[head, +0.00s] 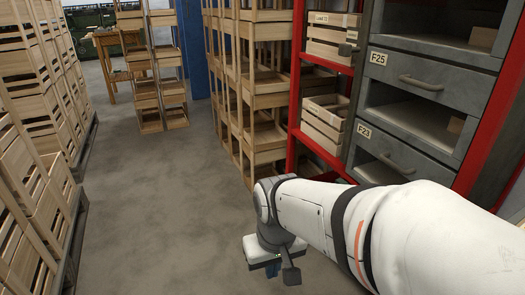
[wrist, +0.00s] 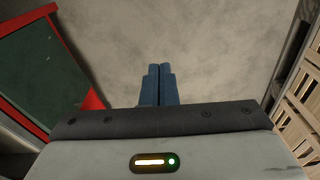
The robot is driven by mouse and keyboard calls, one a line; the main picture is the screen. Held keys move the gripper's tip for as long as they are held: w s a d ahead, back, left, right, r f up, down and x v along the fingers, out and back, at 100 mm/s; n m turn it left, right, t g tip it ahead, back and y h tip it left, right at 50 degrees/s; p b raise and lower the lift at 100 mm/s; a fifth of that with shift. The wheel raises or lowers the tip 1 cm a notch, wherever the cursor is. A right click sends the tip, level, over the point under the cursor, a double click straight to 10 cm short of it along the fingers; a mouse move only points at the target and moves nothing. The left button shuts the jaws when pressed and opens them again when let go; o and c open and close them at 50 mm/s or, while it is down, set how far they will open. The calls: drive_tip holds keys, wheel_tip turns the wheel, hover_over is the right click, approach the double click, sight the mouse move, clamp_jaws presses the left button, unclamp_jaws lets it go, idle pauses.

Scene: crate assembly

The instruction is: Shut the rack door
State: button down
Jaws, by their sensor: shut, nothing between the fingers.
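The rack stands at the right in the head view, with red posts (head: 296,85) and grey drawer-like fronts (head: 420,80) labelled F-25 and F-23, each with a bar handle. Dark open spaces show between the fronts. I cannot tell which part is the rack door or how far open it is. My gripper (head: 273,268) is low over the floor, left of the rack and apart from it. Its blue fingers (wrist: 159,70) are together and empty in the wrist view. A red-edged dark green panel (wrist: 45,60) lies to their left; I cannot tell what it belongs to.
Wooden crates (head: 335,35) sit on the rack's left shelves. Stacked crates (head: 262,90) stand behind it, and more crates (head: 30,90) line the left side. The grey floor (head: 160,200) between is clear. A crate stack also shows at the wrist view's right edge (wrist: 298,105).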

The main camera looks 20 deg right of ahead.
drive_tip(key=shift+a, duration=0.15)
drive_tip(key=w+d+f+n+g+h, duration=0.1)
drive_tip(key=w+d+f+n+h, duration=0.2)
drive_tip(key=w+d, duration=0.35)
drive_tip(key=w+d+f+n+g+h, duration=0.1)
drive_tip(key=w+d+n+h, duration=0.25)
drive_tip(key=w+d, duration=0.3)
drive_tip(key=w+d+f+n+h, duration=0.2)
drive_tip(key=w+d+n+h, duration=0.15)
drive_tip(key=w+d, duration=0.3)
drive_tip(key=w+d+f+n+t+h+p, duration=0.1)
drive_tip(key=w+d+f+n+t+h, duration=0.1)
drive_tip(key=w+d+f+n, duration=0.4)
drive_tip(key=w+d+f+n+t+h, duration=0.15)
drive_tip(key=w+f+n, duration=0.25)
drive_tip(key=w, duration=0.4)
drive_tip(key=shift+h, duration=0.45)
drive_tip(key=b+x, duration=0.1)
drive_tip(key=x, duration=0.3)
drive_tip(key=r+b+x, duration=0.1)
drive_tip(key=b+x, duration=0.1)
drive_tip(key=x, duration=0.3)
drive_tip(key=b+x, duration=0.2)
drive_tip(key=x, duration=0.3)
drive_tip(key=shift+s+d+r, duration=0.1)
drive_tip(key=shift+d+r, duration=0.1)
drive_tip(key=shift+d, duration=0.15)
